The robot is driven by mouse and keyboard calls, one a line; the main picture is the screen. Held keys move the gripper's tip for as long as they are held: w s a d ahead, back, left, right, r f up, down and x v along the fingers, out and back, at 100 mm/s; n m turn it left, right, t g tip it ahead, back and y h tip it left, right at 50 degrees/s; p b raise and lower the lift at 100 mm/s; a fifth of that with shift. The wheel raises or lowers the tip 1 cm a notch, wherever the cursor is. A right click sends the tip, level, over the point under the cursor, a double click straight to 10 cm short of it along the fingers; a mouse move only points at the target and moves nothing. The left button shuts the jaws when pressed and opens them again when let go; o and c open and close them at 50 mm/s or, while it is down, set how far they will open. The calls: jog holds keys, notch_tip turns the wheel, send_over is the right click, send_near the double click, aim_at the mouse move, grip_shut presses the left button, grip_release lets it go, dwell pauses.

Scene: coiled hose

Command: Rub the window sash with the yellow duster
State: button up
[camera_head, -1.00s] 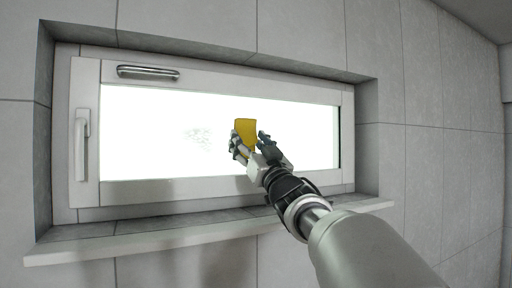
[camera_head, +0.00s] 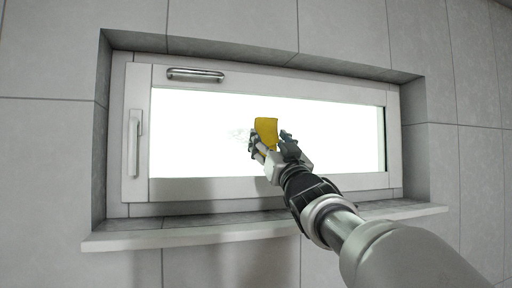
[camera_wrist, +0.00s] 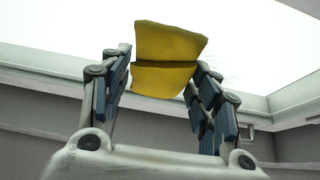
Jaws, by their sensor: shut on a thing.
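The window sash (camera_head: 220,187) is a white frame around a bright pane, with a handle (camera_head: 135,142) on its left side and a metal bar (camera_head: 195,75) on its top rail. My gripper (camera_head: 271,143) is shut on the yellow duster (camera_head: 266,130), which sticks up beyond the fingertips before the pane. In the wrist view the duster (camera_wrist: 166,80) sits between the two fingers, with a fold across it. Whether the duster touches the pane I cannot tell.
The window sits in a recess of grey tiled wall (camera_head: 50,140). A stone sill (camera_head: 190,236) juts out below it. The recess's side walls and top edge close in around the sash. My arm reaches in from the lower right.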

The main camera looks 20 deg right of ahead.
aim_at(264, 129)
jog(key=shift+a+f+b, duration=0.1)
jog(key=shift+a+b, duration=3.15)
jog(key=shift+a, duration=2.05)
jog(key=shift+r+p, duration=1.1)
jog(key=shift+r, duration=0.35)
jog(key=shift+d, duration=0.75)
jog(key=shift+d+p, duration=0.35)
jog(key=shift+d, duration=0.45)
jog(key=shift+d+p, duration=2.3)
jog(key=shift+d, duration=0.9)
jog(key=shift+d+p, duration=2.6)
jog(key=shift+d, duration=2.3)
jog(key=shift+a+f+b, duration=0.15)
jog(key=shift+a+b, duration=1.85)
jog(key=shift+a, duration=1.8)
jog(key=shift+a+b, duration=2.55)
jog(key=shift+a, duration=1.4)
